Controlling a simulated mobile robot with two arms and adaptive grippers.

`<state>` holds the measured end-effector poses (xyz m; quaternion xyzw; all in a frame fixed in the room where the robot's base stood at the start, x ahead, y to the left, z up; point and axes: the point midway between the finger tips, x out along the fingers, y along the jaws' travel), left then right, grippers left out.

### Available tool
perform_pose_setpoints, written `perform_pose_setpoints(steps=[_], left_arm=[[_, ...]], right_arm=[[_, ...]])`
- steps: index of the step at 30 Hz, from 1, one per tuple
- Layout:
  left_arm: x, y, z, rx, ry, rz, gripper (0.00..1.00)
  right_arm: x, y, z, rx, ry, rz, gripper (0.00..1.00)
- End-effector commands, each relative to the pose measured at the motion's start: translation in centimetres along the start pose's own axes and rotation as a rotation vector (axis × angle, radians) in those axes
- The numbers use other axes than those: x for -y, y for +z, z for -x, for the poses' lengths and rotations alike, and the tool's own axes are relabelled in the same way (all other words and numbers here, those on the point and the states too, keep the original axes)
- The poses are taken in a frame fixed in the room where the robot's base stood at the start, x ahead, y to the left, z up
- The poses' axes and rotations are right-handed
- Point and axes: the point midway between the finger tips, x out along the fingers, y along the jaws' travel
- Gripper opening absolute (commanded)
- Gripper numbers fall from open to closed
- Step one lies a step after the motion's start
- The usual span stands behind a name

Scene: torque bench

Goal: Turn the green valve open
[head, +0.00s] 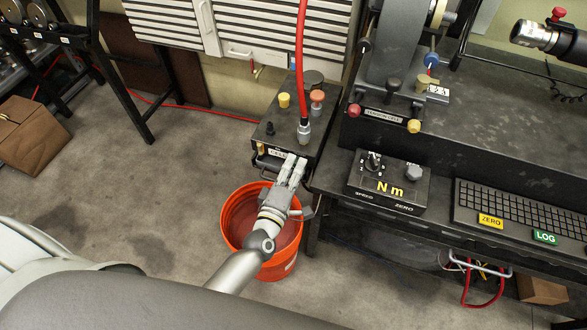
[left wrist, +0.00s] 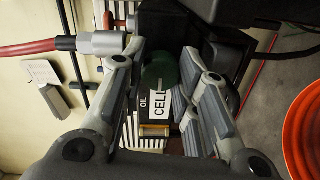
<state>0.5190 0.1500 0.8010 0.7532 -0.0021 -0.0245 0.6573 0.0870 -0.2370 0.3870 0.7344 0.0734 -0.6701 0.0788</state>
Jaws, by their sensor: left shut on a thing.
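The green valve (left wrist: 158,72) shows in the left wrist view as a dark green round knob on the front of a black box, partly behind a white label reading CELL (left wrist: 160,100). My left gripper (head: 294,162) reaches the front of this black box (head: 262,140) in the head view and hides the valve there. In the left wrist view its fingers (left wrist: 165,58) stand on both sides of the green knob, shut on it. How far the valve is turned cannot be told. My right gripper is in neither view.
An orange bucket (head: 232,208) stands on the floor under my left forearm. A red hose (head: 301,60) rises from a fitting on the box. The bench (head: 480,130) with a black Nm control box (head: 375,198) and keyboard (head: 520,208) is at the right.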

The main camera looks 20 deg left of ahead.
Motion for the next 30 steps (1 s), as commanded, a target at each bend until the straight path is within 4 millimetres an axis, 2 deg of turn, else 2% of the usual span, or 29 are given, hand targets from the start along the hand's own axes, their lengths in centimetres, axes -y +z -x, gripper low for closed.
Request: perform_pose_setpoints(steps=[12, 13, 18, 26, 30], left_arm=[[0.10, -0.07, 0.04, -0.001, -0.002, 0.006, 0.05], [0.10, -0.07, 0.04, -0.001, -0.002, 0.006, 0.31], [0.08, -0.06, 0.03, -0.001, -0.001, 0.006, 0.51], [0.03, -0.04, 0.02, 0.000, -0.001, 0.005, 0.51], [0.09, -0.03, 0.65, 0.000, -0.002, 0.005, 0.51]], right_arm=[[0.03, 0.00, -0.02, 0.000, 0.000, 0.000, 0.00], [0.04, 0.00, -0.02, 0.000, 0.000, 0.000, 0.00], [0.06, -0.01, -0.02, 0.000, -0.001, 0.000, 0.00], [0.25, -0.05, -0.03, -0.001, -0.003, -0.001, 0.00], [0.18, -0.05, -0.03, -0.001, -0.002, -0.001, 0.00]])
